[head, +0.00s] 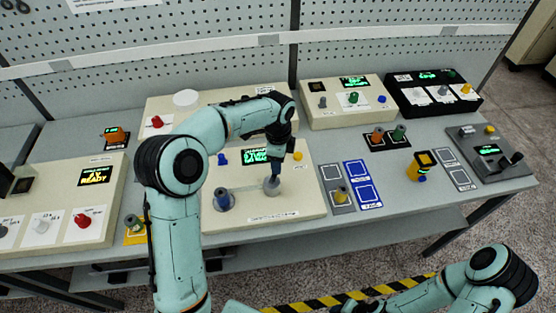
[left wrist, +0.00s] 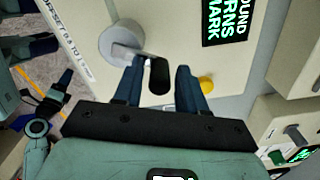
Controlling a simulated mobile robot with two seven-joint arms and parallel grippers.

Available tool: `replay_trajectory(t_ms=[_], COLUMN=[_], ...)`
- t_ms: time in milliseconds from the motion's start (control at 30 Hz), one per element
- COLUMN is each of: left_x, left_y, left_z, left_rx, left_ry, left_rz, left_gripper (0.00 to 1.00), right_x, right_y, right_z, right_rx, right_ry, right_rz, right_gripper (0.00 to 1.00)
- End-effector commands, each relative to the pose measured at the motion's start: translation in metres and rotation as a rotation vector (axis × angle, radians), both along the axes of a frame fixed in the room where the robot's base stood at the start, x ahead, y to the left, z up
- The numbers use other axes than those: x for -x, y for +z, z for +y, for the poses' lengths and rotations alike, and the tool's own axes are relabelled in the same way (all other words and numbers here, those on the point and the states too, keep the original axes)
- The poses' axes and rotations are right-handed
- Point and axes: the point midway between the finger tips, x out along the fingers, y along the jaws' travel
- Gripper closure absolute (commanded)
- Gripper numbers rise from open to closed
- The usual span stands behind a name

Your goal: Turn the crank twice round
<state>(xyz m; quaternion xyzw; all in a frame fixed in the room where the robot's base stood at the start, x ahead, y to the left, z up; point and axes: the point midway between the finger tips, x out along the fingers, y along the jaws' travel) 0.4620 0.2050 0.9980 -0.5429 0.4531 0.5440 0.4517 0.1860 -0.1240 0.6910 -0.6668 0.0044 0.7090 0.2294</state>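The crank (left wrist: 119,44) has a round grey hub on a cream winding console (head: 306,204), with a short arm ending in a black handle. The hub also shows in the head view (head: 271,190). My left gripper (left wrist: 160,65) is open, pointing down at the crank. Its two dark blue fingers stand on either side of the black handle (left wrist: 159,76), with a visible gap on the right; contact on the left is unclear. In the head view the gripper hides the handle. My right arm is low at the right; its fingers are too small to judge.
A blue spindle (head: 224,199) stands left of the crank on the console. A lit green display (head: 255,156) and a yellow button (head: 298,156) lie behind it. A grey-and-blue pad (head: 362,184) is to the right. A pegboard wall (head: 200,40) closes the back.

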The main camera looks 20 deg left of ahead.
Motion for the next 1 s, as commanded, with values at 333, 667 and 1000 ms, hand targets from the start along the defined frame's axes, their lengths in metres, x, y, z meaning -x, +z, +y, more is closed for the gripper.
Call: replay_trajectory(t_ms=[333,667,1000], left_x=[0.0,-0.001,-0.001], left_y=[0.001,0.056,0.121], left_z=[0.0,0.0,-0.001], left_rx=[0.0,0.0,0.001], left_ry=[0.001,0.001,0.0], left_rz=[0.0,-0.005,-0.002], left_gripper=[0.51,0.51,0.51], right_x=[0.0,0.001,0.0], right_y=[0.0,-0.001,0.0], right_z=[0.0,0.0,0.0], right_rx=[0.0,0.0,0.0], right_ry=[0.0,0.0,0.0], right_rz=[0.0,0.001,0.0], right_gripper=[0.51,0.51,0.51])
